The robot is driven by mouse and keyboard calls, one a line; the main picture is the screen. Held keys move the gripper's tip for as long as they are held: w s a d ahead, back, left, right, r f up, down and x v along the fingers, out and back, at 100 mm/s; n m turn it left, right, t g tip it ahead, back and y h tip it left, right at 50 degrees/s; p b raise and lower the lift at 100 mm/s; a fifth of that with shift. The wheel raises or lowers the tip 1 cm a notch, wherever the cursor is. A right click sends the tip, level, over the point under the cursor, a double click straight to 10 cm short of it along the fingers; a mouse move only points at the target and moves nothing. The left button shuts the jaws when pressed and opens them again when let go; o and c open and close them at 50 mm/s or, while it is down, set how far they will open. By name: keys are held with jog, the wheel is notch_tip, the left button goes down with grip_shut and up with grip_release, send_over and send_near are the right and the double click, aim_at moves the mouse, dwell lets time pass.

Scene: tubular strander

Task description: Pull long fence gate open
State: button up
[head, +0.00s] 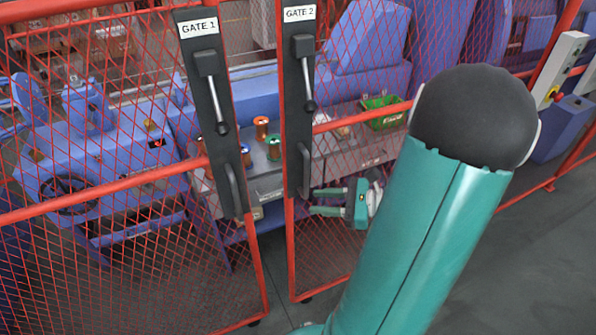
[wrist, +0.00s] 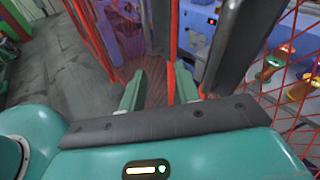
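Gate 1 (head: 143,186) is a red mesh gate at left in the head view, with a dark latch plate, a lever and a lower pull handle (head: 233,189). Gate 2 (head: 320,240) stands to its right with a similar plate, lever (head: 307,82) and lower pull handle (head: 303,171). A narrow gap shows between the two gates. My gripper (head: 316,201) is just right of gate 2's lower handle, fingers pointing left. In the wrist view my gripper (wrist: 160,88) has its fingers apart with nothing held. A dark plate (wrist: 238,45) rises just beyond the right finger.
Behind the mesh, a grey table holds several coloured spools (head: 262,128) and a green bin (head: 384,110). Blue machinery (head: 105,150) fills the back left. A control box with a red button (head: 556,92) stands at right. Grey floor (head: 520,240) is clear at lower right.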

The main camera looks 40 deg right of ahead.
jog(key=s+d+f+m+t+h, duration=0.1)
jog(key=s+d+m+t+h, duration=0.4)
jog(key=d, duration=0.3)
jog(key=y, duration=0.1)
send_over(306, 198)
jog(key=shift+w+d+f+m, duration=0.2)
jog(key=shift+w+d+m, duration=0.05)
jog(key=shift+w+m, duration=0.05)
grip_shut()
